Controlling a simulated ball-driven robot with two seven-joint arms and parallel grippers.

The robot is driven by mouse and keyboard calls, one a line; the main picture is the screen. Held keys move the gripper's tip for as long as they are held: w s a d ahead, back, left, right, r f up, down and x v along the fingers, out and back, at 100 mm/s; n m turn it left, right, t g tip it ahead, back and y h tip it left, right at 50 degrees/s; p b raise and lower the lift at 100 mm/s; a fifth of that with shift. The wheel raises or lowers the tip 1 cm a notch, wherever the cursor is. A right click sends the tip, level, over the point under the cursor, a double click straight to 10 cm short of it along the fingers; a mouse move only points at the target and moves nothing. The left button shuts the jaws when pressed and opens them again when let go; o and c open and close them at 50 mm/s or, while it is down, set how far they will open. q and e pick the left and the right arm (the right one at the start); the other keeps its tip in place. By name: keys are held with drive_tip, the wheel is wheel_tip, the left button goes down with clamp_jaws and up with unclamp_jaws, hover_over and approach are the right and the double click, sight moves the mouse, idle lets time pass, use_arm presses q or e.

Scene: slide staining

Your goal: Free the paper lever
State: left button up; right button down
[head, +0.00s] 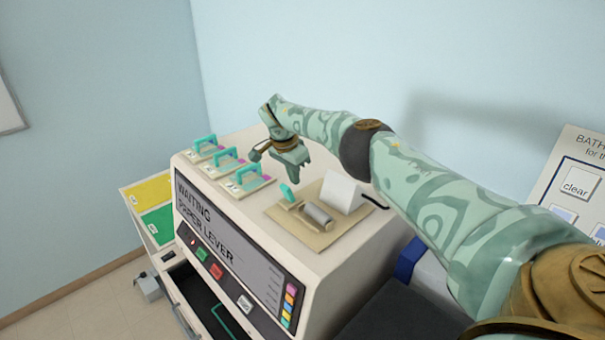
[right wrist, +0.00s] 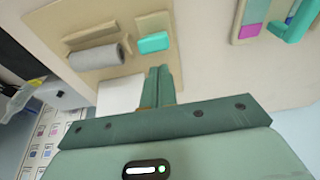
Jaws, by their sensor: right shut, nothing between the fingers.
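The stainer (head: 325,262) is a white machine whose front display reads "WAITING PAPER LEVER". On its top, a beige plate (head: 272,212) carries a grey roller (head: 318,214), a white paper block (head: 341,192) and a small teal lever tab (head: 287,193). In the right wrist view the teal tab (right wrist: 153,42) lies just ahead of the fingertips, beside the roller (right wrist: 97,57). My right gripper (head: 296,177) is shut and empty, pointing down just above the tab; I cannot tell whether it touches. My left gripper is out of view.
Several teal-handled covers (head: 226,158) stand in a row on the machine top, left of my right gripper. A thin black rod (head: 375,203) sticks out beside the paper. An open drawer (head: 205,305) is below the display. A sign (head: 577,185) leans at right.

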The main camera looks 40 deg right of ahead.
sight(284, 188)
drive_tip(key=shift+d, duration=0.1)
drive_tip(key=shift+r+p, duration=0.3)
drive_tip(key=shift+s+r, duration=0.2)
drive_tip(key=shift+r, duration=0.15)
drive_tip(key=shift+w+r+p, duration=0.1)
drive_tip(key=shift+r+p, duration=0.1)
drive_tip(key=shift+p, duration=0.3)
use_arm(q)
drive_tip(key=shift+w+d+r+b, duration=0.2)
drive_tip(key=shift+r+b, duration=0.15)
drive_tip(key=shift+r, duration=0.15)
use_arm(e)
drive_tip(key=v, duration=1.6)
drive_tip(key=shift+r, duration=0.15)
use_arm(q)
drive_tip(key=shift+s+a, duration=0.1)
